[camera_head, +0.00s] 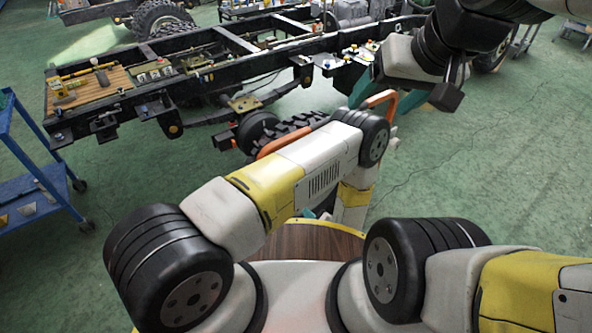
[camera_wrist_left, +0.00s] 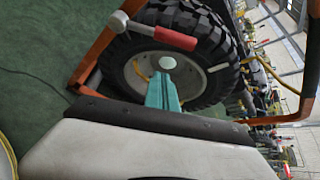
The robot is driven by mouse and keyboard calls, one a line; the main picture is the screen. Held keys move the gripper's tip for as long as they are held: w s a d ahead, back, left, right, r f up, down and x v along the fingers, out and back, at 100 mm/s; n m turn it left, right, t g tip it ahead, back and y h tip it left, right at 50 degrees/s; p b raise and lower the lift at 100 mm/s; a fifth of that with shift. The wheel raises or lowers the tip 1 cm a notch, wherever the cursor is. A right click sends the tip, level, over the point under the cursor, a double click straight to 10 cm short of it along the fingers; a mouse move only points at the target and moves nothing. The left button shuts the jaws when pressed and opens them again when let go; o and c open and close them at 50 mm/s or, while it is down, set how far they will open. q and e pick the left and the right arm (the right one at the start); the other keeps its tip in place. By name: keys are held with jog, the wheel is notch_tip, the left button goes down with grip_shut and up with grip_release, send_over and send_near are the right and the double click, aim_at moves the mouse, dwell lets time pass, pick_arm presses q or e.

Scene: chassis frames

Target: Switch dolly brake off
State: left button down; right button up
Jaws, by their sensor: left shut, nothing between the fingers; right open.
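The orange dolly frame (camera_head: 382,98) stands around a black tyre (camera_head: 300,124) in the head view, partly behind my left arm. In the left wrist view the orange frame (camera_wrist_left: 93,55) shows beside the tyre (camera_wrist_left: 210,30). A red-gripped lever (camera_wrist_left: 175,38) with a grey stem crosses in front of the tyre. My left gripper (camera_wrist_left: 162,80) is shut and empty, its teal fingers below the lever, apart from it in the picture. My right gripper (camera_head: 402,100) is open and empty.
A black truck chassis (camera_head: 215,60) stands behind the dolly, with a wooden board (camera_head: 100,88) holding tools at its left end. A blue cart (camera_head: 45,180) is at the left. A round brown table top (camera_head: 300,243) lies close to me. Green floor is clear at right.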

pick_arm(q)
jog(key=shift+w+d+m, duration=0.1)
jog(key=shift+d+m, duration=0.3)
jog(key=shift+d, duration=0.15)
jog(key=shift+w, duration=0.1)
jog(key=w+a+f, duration=0.1)
jog(key=w+a, duration=0.4)
jog(key=w, duration=0.2)
jog(key=shift+w, duration=0.4)
jog(key=shift+t, duration=0.3)
